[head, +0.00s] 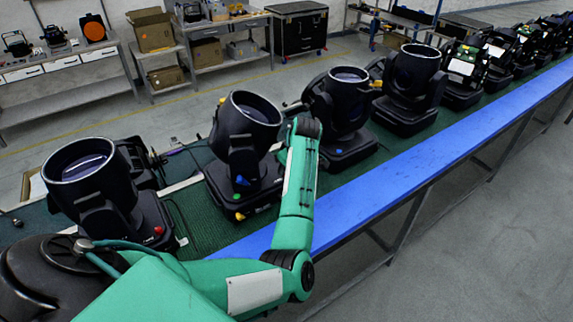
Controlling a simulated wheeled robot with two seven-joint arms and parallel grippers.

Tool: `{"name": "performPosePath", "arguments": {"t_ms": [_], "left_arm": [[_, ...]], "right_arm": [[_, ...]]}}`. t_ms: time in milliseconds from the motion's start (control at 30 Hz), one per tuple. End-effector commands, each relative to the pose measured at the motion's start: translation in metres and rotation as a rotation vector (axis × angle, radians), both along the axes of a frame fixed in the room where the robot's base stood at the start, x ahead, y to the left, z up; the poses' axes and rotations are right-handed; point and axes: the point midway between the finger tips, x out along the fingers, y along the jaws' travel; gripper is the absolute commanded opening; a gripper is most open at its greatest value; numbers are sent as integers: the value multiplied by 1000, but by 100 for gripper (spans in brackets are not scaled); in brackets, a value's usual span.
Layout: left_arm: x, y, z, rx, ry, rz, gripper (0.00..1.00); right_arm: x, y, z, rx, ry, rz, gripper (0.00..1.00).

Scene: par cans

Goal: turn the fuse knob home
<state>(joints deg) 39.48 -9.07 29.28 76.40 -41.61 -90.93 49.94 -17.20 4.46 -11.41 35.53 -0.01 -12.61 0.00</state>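Several black moving-head lamps stand in a row on a green mat. The nearest lamp (85,175) has a small red knob (159,230) low on its base. I cannot tell which part is the fuse knob. My green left arm rises from the lower left, and its far end is between the second lamp and the third lamp (347,105). My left gripper is hidden behind that arm. My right gripper is outside the view.
A blue strip (400,179) runs along the bench's near edge, clear of objects. More lamps (412,75) continue to the upper right. Across the floor stand shelves with cardboard boxes (152,32) and a black wheeled case (300,28).

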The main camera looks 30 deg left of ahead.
Motion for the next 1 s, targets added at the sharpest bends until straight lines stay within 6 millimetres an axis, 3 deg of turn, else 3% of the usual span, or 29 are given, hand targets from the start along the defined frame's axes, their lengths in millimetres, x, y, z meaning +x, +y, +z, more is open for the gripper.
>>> {"name": "performPosePath", "arguments": {"t_ms": [233,533,767,1000], "left_arm": [[3,9,-21,0,1,-1,41],[3,9,-24,0,0,0,41],[3,9,-24,0,0,0,0],[4,9,-24,0,-1,13,0]], "right_arm": [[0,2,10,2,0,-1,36],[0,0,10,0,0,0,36],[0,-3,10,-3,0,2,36],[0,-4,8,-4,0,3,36]]}}
